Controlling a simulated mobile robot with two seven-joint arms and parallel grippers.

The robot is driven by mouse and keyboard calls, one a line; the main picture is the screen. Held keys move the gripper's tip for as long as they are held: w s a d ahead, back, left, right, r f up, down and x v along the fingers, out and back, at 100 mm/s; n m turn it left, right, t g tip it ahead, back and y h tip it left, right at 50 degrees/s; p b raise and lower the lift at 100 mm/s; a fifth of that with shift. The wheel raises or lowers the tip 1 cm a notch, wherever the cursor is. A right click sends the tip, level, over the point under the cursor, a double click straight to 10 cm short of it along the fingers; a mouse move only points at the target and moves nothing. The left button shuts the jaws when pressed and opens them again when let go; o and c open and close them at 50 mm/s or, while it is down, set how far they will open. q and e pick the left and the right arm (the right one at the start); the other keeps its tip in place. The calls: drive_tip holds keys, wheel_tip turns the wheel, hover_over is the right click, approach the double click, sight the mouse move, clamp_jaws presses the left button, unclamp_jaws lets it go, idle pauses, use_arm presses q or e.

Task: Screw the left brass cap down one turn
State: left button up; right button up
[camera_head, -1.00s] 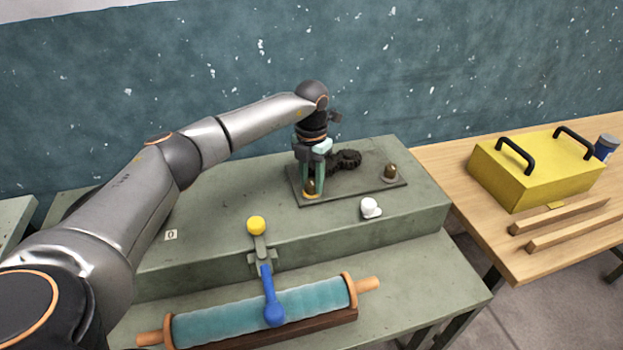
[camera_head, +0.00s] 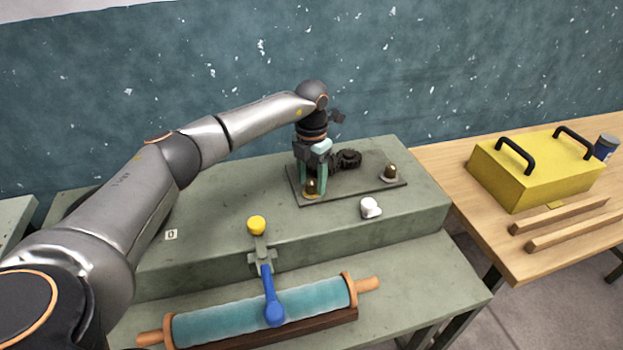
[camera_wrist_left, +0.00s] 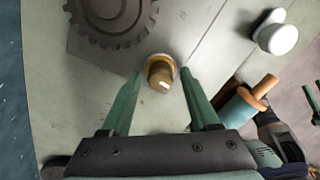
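The left brass cap (camera_head: 311,187) stands on a flat dark plate (camera_head: 345,198) on the green bench block. My left gripper (camera_head: 311,190) points down over it, with one finger on either side. In the left wrist view the cap (camera_wrist_left: 160,75) shows as a gold hex-like top on a wider brass ring, just beyond the two green fingertips (camera_wrist_left: 161,76). The fingers are apart, with visible gaps between them and the cap. A second brass cap (camera_head: 389,173) stands at the plate's right end.
A dark gear (camera_head: 348,159) lies close behind the gripper. A white knob (camera_head: 370,208) sits in front of the plate. A yellow-and-blue lever (camera_head: 258,240) and a teal roller (camera_head: 210,323) are nearer. A yellow box (camera_head: 535,172) stands on the wooden table.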

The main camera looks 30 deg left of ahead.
sight(311, 182)
use_arm(q)
drive_tip(key=shift+o, duration=0.4)
drive_tip(key=shift+r, duration=0.35)
wheel_tip(311, 182, up, 12)
drive_tip(key=shift+f+b, duration=0.15)
drive_tip(key=shift+b, duration=0.3)
